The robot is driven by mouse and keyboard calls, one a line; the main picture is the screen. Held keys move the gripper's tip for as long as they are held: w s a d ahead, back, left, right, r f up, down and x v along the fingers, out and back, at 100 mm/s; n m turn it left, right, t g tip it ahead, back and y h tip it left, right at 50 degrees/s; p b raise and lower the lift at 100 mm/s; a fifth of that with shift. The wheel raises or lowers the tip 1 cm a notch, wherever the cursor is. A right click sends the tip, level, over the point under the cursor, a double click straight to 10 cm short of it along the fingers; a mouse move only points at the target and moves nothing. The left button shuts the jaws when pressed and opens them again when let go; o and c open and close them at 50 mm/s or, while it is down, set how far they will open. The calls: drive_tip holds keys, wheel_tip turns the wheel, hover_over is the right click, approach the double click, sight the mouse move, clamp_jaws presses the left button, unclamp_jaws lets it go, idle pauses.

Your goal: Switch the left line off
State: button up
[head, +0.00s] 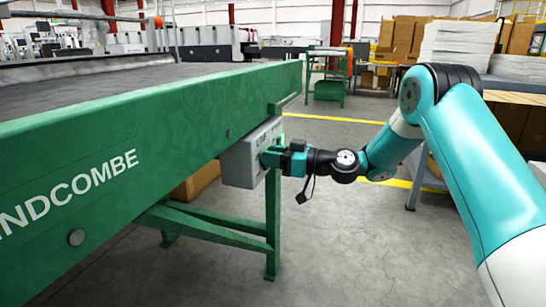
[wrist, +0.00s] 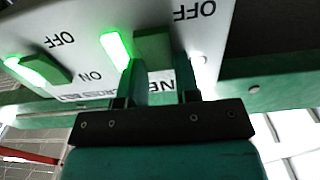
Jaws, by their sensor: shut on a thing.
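A grey control box (head: 238,163) hangs under the end of the green machine frame. My gripper (head: 272,157) reaches its face from the right. In the wrist view the panel (wrist: 85,18) appears upside down, with OFF and ON marks. My gripper (wrist: 158,72) is shut on a green switch handle (wrist: 153,46), the right one in that picture. A lit green lamp (wrist: 115,48) is beside it. A second green switch (wrist: 48,66) with a lit green lamp (wrist: 24,70) is at the picture's left. My fingers partly hide the lettering between them.
The green machine frame (head: 120,150) runs along the left, with a green leg (head: 273,225) below the box. A cardboard box (head: 195,184) lies behind it. The grey floor (head: 340,240) is open in front.

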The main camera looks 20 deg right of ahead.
drive_tip(key=f+y+b, duration=0.1)
drive_tip(key=b, duration=0.5)
drive_tip(key=shift+d+t, duration=0.1)
drive_tip(key=shift+t, duration=0.2)
drive_tip(key=t+b, duration=0.1)
drive_tip(key=b, duration=0.6)
drive_tip(key=shift+w+d+f+y+b, duration=0.1)
drive_tip(key=shift+f+y+b, duration=0.05)
drive_tip(key=shift+y+b, duration=0.2)
drive_tip(key=b, duration=0.3)
drive_tip(key=shift+r+y+b, duration=0.2)
drive_tip(key=shift+y+b, duration=0.05)
drive_tip(key=shift+b, duration=0.85)
drive_tip(key=shift+d+r, duration=0.1)
drive_tip(key=shift+r, duration=0.05)
drive_tip(key=o, duration=0.9)
drive_tip(key=shift+d, duration=0.1)
drive_tip(key=shift+s+a, duration=0.2)
